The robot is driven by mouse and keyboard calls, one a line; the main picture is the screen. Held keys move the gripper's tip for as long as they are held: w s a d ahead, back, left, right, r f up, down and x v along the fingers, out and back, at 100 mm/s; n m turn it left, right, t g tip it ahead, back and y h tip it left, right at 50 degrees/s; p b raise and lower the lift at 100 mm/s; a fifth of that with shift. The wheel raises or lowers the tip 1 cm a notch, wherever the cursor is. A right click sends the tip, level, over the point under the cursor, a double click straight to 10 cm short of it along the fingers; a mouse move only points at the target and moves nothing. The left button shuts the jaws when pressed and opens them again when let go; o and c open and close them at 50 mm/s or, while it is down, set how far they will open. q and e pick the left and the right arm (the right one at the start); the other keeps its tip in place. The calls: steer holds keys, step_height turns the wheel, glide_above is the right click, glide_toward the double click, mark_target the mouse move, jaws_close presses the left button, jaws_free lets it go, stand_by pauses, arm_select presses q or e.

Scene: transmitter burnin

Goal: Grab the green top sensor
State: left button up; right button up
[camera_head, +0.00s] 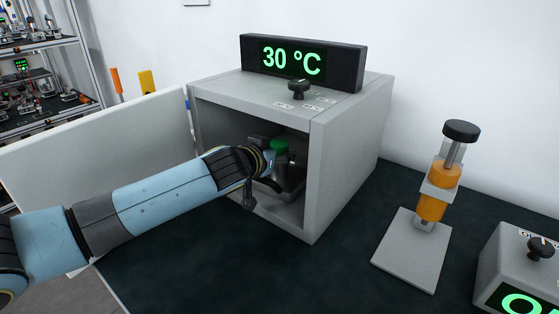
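The green top sensor (280,146) is inside the open grey chamber box (350,150); its green cap shows above and just behind my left gripper's wrist. My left arm comes in from the left and reaches through the box opening. My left gripper (288,180) is inside the box at the sensor, mostly hidden in shadow and behind its own wrist. I cannot tell whether its fingers are open or closed on the sensor. My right gripper is not in view.
The box's white door (90,150) stands open to the left. A 30 °C display (303,63) and a black knob (298,88) are on the box. An orange sensor (432,205) stands on a grey plate (412,252) at right, near a control box (515,265). Dark table is clear in front.

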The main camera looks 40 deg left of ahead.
arm_select(q)
jaws_close()
steer(key=shift+r, duration=0.1)
